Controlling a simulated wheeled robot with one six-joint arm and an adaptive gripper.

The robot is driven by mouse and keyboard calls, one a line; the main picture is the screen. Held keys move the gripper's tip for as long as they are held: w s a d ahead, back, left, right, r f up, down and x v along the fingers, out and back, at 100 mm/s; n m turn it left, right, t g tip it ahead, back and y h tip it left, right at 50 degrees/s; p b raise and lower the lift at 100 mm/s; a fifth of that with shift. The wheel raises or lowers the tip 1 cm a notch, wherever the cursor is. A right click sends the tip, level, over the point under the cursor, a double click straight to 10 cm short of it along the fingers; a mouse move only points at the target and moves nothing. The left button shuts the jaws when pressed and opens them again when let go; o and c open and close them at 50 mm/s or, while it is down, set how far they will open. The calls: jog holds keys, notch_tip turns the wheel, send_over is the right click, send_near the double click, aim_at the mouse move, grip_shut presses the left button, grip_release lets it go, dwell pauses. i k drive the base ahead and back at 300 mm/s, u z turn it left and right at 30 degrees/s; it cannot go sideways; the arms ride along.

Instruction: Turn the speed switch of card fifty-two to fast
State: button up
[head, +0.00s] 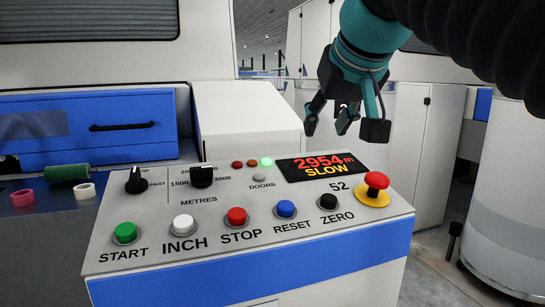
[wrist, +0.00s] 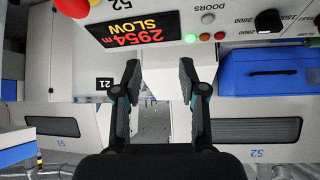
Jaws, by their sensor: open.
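The control panel of card 52 (head: 345,212) fills the lower middle of the head view. Its speed switch (head: 135,181) is a black knob at the panel's left, beside a partly hidden slow label and a FAST label; its pointer looks turned upward. The display (head: 322,166) reads 2954 m and SLOW; it shows upside down in the wrist view (wrist: 140,27). My gripper (head: 328,122) is open and empty, above and behind the panel's right half, well away from the switch. In the wrist view its fingers (wrist: 160,66) are apart with nothing between them.
A black METRES knob (head: 201,177) sits just right of the speed switch. Several push buttons, including the red STOP (head: 236,216), line the front. A red emergency mushroom button (head: 376,181) stands at the right. A green roll (head: 66,171) lies left of the panel. Space above the panel is clear.

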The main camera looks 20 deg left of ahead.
aim_at(136, 184)
jog(key=z, duration=1.15)
jog(key=k, duration=1.05)
jog(key=u, duration=1.4)
jog(key=i, duration=0.5)
jog(key=u, duration=0.05)
